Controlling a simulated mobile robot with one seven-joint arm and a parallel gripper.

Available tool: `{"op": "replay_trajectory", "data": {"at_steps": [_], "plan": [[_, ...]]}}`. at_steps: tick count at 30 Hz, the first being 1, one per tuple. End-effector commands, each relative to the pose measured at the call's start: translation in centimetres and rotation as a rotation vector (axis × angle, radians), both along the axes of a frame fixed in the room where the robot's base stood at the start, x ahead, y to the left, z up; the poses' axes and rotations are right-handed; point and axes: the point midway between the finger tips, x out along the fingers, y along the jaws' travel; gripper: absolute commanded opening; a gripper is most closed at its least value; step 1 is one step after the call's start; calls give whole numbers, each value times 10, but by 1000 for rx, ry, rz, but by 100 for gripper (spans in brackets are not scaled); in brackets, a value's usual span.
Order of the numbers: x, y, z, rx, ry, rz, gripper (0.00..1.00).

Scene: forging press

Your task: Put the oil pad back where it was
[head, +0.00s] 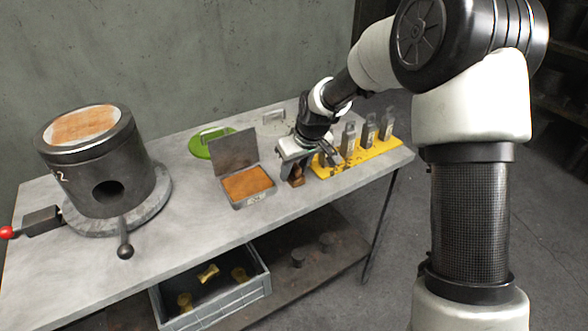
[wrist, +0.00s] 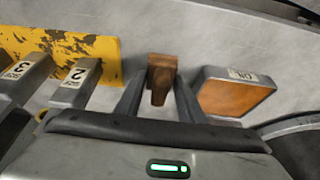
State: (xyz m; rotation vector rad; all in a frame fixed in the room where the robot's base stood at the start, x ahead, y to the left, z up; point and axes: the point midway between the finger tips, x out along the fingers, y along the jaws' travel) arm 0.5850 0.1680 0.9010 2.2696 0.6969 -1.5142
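The tin with the orange pad (head: 247,184) sits on the grey table with its lid raised, left of my gripper. It also shows in the wrist view, where the orange pad (wrist: 236,98) lies right of my fingers, with a label that looks like OIL on its rim. My gripper (head: 297,168) points down beside the tin. A small brown block with a narrow handle (wrist: 160,80) stands between my fingertips in the wrist view. The fingers look open around it, with slim gaps at both sides. The block (head: 297,180) appears to rest on the table.
A yellow worn plate (head: 372,152) with several numbered grey metal pieces stands right of my gripper. A green round item (head: 200,146) lies behind the tin. A dark cylinder (head: 95,165) stands at left. A grey crate (head: 215,309) sits on the lower shelf.

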Motion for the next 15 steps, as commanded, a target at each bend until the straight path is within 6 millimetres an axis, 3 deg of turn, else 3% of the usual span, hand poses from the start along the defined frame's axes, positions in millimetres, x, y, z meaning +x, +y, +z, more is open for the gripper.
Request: {"op": "replay_trajectory", "data": {"at_steps": [3, 15], "plan": [[0, 0, 0, -1, 1, 0, 53], [-2, -2, 10, 0, 0, -1, 53]]}}
